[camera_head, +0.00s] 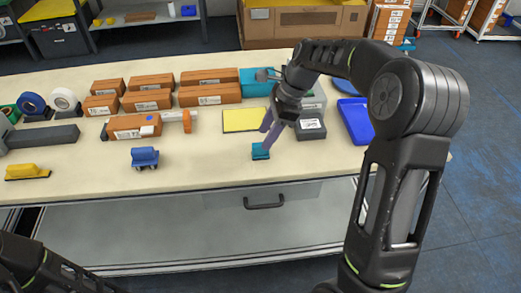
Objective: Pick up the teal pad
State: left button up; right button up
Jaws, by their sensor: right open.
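The teal pad (260,152) is a small teal block near the front edge of the table, right of the middle. My right gripper (269,136) points down just above and behind it. Its purplish fingers are open; any gap between them and the pad is too small to tell. My left arm's dark links show at the lower left, but its gripper is out of the picture.
A yellow pad (241,120) lies just left of my right gripper. A blue object (145,157) and a yellow block (28,172) sit near the front edge. Brown boxes (209,95) stand behind, and a blue tray (355,121) lies to the right.

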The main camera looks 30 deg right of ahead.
aim_at(260, 144)
jog(key=shift+p+x, duration=0.6)
jog(key=shift+x, duration=2.05)
jog(key=shift+w+d, duration=0.1)
grip_shut()
